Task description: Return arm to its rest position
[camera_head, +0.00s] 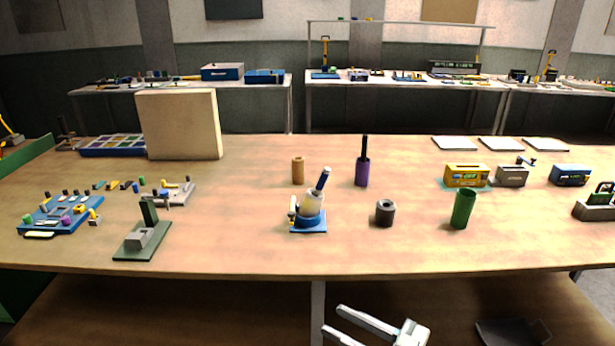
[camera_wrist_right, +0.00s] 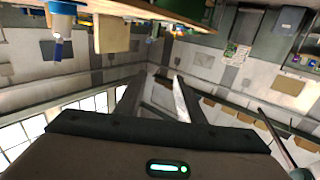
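My right gripper (camera_head: 332,319) shows at the bottom of the head view, low in front of the table's front edge. Its two pale fingers point left and stand apart with nothing between them. In the right wrist view the two fingers (camera_wrist_right: 159,80) also stand apart, with only the distant room seen between them. The wooden table (camera_head: 240,248) lies beyond the gripper, which touches nothing I can see. My left gripper is in neither view.
On the table stand a blue-based holder (camera_head: 309,225), a dark grey cylinder (camera_head: 385,214), a green cup (camera_head: 462,210), a purple cylinder (camera_head: 362,173), a brown cylinder (camera_head: 298,171) and a beige panel (camera_head: 180,125). A dark green stand (camera_head: 140,240) is near the front left.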

